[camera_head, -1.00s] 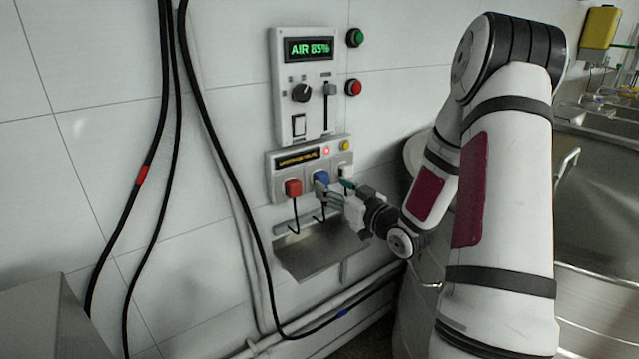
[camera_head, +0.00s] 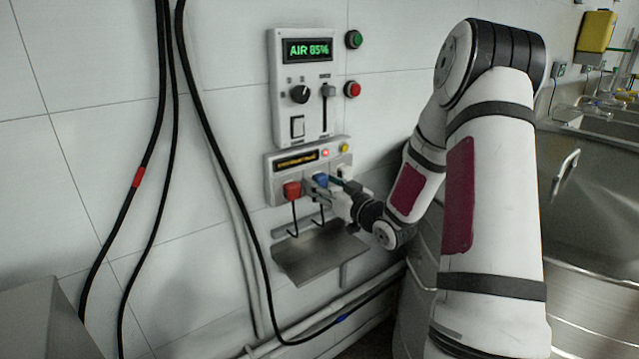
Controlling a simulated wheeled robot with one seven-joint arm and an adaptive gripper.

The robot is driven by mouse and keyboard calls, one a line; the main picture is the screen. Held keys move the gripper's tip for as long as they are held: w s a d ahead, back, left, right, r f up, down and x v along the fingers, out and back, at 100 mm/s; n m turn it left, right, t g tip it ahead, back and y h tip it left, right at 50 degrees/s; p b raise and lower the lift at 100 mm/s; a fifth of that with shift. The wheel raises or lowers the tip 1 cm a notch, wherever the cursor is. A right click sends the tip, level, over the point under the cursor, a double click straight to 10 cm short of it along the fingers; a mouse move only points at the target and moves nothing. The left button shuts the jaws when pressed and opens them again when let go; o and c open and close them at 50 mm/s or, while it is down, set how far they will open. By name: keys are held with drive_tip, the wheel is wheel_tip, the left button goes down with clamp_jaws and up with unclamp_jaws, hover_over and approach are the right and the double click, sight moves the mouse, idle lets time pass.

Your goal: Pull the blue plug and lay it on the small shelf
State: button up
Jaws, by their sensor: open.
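The blue plug (camera_head: 320,181) sits in the socket panel (camera_head: 283,162) on the tiled wall, between a red plug (camera_head: 291,190) on its left and a whitish plug (camera_head: 345,173) on its right. A black cable hangs below the blue plug. My gripper (camera_head: 322,188) is open at the blue plug, with its fingers around or just beside it; contact cannot be told. The gripper partly hides the plug. The small metal shelf (camera_head: 308,262) is bare and lies below the panel and my gripper.
A control box (camera_head: 303,118) with a display reading AIR 85% hangs above the panel, with green (camera_head: 353,39) and red (camera_head: 352,89) buttons beside it. Black hoses (camera_head: 160,150) hang at the left. Steel sinks (camera_head: 590,190) stand at the right.

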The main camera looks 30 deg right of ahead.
idle(0.7)
clamp_jaws()
drive_tip(key=s+p, duration=0.2)
drive_tip(key=s, duration=0.4)
idle(1.2)
drive_tip(key=shift+d, duration=0.1)
